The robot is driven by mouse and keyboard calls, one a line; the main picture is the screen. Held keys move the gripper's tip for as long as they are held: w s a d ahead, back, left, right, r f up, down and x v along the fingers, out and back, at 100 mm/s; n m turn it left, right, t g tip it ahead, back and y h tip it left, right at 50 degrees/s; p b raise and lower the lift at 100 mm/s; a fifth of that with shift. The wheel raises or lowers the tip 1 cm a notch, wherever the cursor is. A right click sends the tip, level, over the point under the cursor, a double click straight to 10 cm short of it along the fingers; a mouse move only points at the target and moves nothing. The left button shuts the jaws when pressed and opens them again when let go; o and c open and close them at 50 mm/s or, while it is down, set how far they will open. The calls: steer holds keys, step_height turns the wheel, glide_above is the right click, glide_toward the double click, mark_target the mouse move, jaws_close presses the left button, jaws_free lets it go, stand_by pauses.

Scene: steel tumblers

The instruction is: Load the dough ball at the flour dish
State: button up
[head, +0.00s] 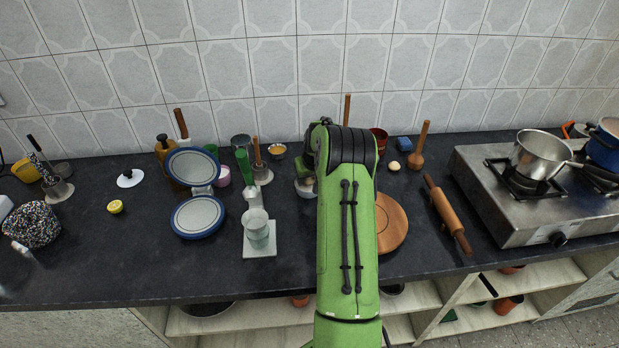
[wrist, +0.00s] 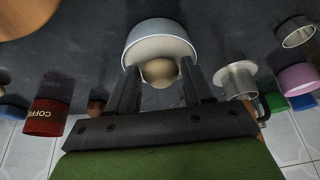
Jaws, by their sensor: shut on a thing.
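My gripper (wrist: 160,76) is shut on a round tan dough ball (wrist: 160,72), with one dark finger on each side of it. The flour dish, a pale round bowl (wrist: 158,30), is right beyond the fingertips in the wrist view. The ball overlaps the dish's near rim; I cannot tell whether it touches the dish or hangs over it. In the head view my arm hides the gripper's fingers, and part of the dish (head: 303,189) shows at the arm's left edge.
Left of my arm stand a glass on a pale board (head: 259,252) and an open round press (head: 198,217). To the right are a round wooden board (head: 391,222), a rolling pin (head: 447,214), a small cream ball (head: 394,165) and a stove (head: 520,205). The front counter is mostly clear.

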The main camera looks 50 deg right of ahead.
mark_target(309, 184)
stand_by(0.5)
step_height(309, 184, up, 7)
steer(key=p, duration=0.4)
stand_by(0.9)
